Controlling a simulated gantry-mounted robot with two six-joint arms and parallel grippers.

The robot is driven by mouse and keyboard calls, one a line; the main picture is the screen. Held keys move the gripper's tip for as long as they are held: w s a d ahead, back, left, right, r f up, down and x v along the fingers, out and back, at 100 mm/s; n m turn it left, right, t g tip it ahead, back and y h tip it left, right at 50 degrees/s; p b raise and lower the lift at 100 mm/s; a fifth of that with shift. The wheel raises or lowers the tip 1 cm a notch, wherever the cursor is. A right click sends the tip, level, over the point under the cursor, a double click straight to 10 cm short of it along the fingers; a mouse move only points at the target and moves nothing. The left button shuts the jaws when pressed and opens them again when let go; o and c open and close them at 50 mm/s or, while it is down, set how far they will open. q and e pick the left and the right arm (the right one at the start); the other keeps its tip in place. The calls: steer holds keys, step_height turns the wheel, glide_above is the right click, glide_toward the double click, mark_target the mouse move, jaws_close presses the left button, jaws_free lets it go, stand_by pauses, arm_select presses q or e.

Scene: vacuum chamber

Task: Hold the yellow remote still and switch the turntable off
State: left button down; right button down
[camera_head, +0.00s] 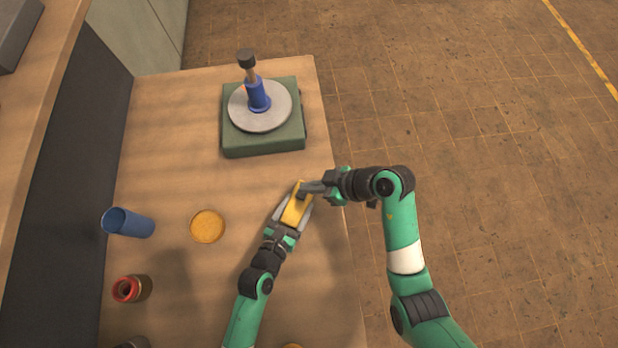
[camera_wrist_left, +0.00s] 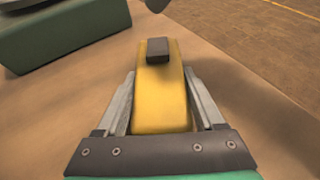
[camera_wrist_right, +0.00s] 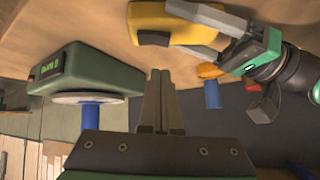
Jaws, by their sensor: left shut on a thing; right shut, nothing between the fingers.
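The yellow remote (camera_head: 295,211) lies near the right edge of the table. My left gripper (camera_head: 294,208) is shut on it, with a finger along each side. Its dark raised button (camera_wrist_left: 157,49) shows at the far end of the remote in the left wrist view. My right gripper (camera_head: 304,189) is shut and empty, and overlaps the remote's far end in the head view. In the right wrist view the shut fingertips (camera_wrist_right: 160,76) appear apart from the remote (camera_wrist_right: 152,17). The turntable (camera_head: 262,143) has a green base, a grey disc and a lit green display (camera_wrist_right: 52,74).
A blue bottle-like object (camera_head: 258,94) with a dark-topped stick stands on the disc. Table between disc and turntable is clear.

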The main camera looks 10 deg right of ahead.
mark_target(301, 195)
steer(key=shift+s+f, duration=0.15)
steer(key=shift+f, duration=0.75)
steer(key=shift+s+f, duration=0.1)
steer(key=shift+f, duration=0.8)
steer(key=shift+s+f, duration=0.1)
steer(key=shift+f, duration=0.2)
